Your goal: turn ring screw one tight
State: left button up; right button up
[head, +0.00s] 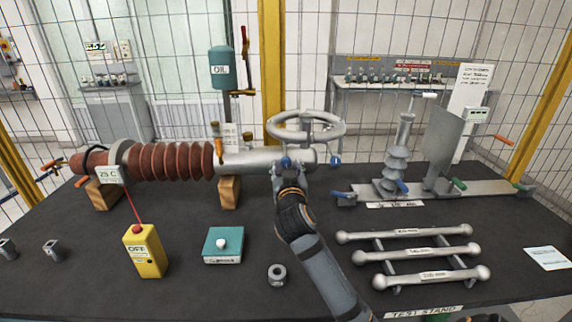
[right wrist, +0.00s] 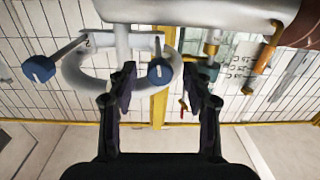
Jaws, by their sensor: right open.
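Two blue-knobbed screws sit near the wheel-shaped ring (head: 307,127) at the right end of the bushing's grey tube (head: 250,160). One blue knob (head: 285,162) is just ahead of my right gripper (head: 288,174); the other blue knob (head: 336,160) is to its right. I cannot tell which is ring screw one. In the right wrist view, the near knob (right wrist: 160,71) shows between the fingertips of my open right gripper (right wrist: 158,78), with gaps on both sides. The other knob (right wrist: 38,70) is at the left there. My left gripper is not in view.
The brown ribbed bushing (head: 175,162) lies on wooden blocks (head: 230,192). A yellow OFF box (head: 145,252), a teal box (head: 223,246) and a metal nut (head: 277,275) are in front. Grey bars (head: 415,254) lie at the right. A grey insulator (head: 396,160) stands behind them.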

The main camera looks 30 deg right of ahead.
jog(key=v, duration=0.5)
jog(key=shift+s+a, duration=0.1)
